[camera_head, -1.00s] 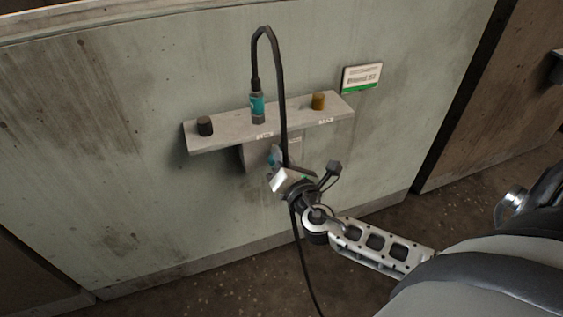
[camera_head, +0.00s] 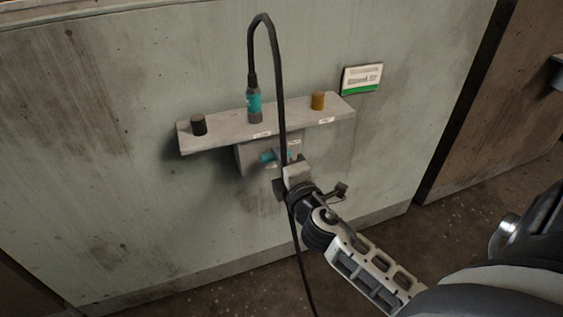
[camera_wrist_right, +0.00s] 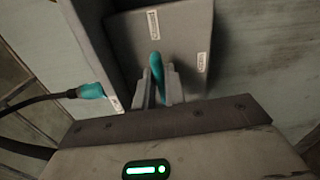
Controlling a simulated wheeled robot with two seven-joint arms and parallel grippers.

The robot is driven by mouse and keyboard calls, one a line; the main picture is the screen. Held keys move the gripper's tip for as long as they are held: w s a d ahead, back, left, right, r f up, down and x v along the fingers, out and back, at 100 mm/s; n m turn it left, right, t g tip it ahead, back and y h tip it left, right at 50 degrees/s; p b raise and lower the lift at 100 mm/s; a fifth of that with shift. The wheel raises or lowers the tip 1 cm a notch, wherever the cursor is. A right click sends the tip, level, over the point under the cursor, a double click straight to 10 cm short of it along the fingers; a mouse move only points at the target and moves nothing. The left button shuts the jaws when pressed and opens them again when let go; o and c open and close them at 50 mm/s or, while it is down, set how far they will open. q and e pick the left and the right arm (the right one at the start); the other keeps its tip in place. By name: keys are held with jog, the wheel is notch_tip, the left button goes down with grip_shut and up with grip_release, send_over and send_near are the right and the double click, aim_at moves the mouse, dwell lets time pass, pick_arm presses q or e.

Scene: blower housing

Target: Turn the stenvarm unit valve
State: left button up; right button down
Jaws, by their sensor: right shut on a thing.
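The valve is a teal handle on a grey box (camera_head: 257,169) under the wall shelf. In the head view the handle (camera_head: 268,156) points left from my gripper; in the right wrist view the handle (camera_wrist_right: 157,68) stands between the two fingers. My right gripper (camera_head: 287,160) is at the box, and its fingertips (camera_wrist_right: 157,85) are shut on the handle. The black cable hides part of this contact in the head view. Two small white labels show on the box in the wrist view; I cannot read them. My left gripper is not in view.
The shelf (camera_head: 225,130) carries a black knob (camera_head: 198,125), a teal connector (camera_head: 254,104) and a brown-yellow knob (camera_head: 318,100). A black cable (camera_head: 278,90) loops from the connector down past my right gripper. A sign (camera_head: 362,78) hangs on the wall to the right.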

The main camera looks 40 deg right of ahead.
pick_arm(q)
jog(key=shift+r, duration=0.25)
pick_arm(e)
jog(key=shift+d+m, duration=0.1)
jog(key=shift+m, duration=0.4)
pick_arm(q)
jog(key=shift+w, duration=0.1)
pick_arm(e)
jog(key=shift+r, duration=0.1)
jog(key=c, duration=1.5)
grip_release()
jog(key=shift+o, duration=0.2)
pick_arm(q)
jog(key=r+t+b, duration=0.1)
jog(key=b, duration=0.1)
jog(key=d+r+t+h+b, duration=0.1)
jog(key=b, duration=0.1)
jog(key=shift+r, duration=0.4)
pick_arm(e)
jog(key=v, duration=1.6)
pick_arm(q)
jog(key=shift+f, duration=0.1)
pick_arm(e)
jog(key=shift+w, duration=0.1)
